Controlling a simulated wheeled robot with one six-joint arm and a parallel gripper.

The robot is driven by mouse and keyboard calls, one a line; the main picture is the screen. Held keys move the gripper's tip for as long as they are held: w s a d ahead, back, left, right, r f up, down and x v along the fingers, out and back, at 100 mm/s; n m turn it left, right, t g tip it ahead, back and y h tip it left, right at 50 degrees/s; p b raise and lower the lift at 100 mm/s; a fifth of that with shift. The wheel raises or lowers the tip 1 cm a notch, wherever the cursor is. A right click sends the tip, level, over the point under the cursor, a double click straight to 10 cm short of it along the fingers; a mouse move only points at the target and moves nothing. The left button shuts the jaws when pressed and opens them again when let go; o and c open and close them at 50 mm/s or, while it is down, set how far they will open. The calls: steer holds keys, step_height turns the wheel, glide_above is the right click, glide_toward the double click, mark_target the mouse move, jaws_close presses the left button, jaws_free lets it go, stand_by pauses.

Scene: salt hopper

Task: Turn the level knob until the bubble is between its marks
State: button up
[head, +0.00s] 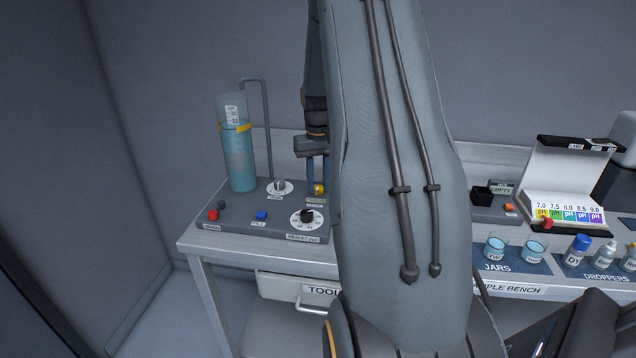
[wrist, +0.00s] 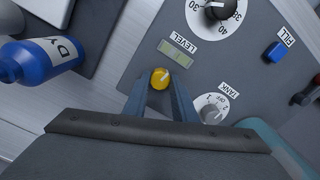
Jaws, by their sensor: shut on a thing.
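The level knob (head: 319,188) is a small yellow knob with a pale pointer line, on the grey control panel (head: 250,222). In the wrist view the knob (wrist: 160,77) sits between the fingertips of my gripper (wrist: 160,84), which is shut on it. My gripper (head: 317,174) also shows from above in the head view, pointing down at the knob. A pale green level vial (wrist: 177,54) lies beside the knob, by the LEVEL label. Its bubble and marks are too small to make out.
A numbered black dial (wrist: 214,8), the TANK knob (wrist: 212,112) and the blue FILL button (wrist: 277,51) surround the level knob. A tall blue-liquid cylinder (head: 238,160) stands at the panel's back left. A blue bottle (wrist: 40,60) shows beyond the panel. My arm hides the bench's middle.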

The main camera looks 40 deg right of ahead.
mark_target(318, 187)
steer(key=shift+m, duration=0.4)
steer(key=o, duration=1)
steer(key=shift+o, duration=0.2)
steer(key=shift+r+b, duration=1.1)
steer(key=shift+r, duration=2.85)
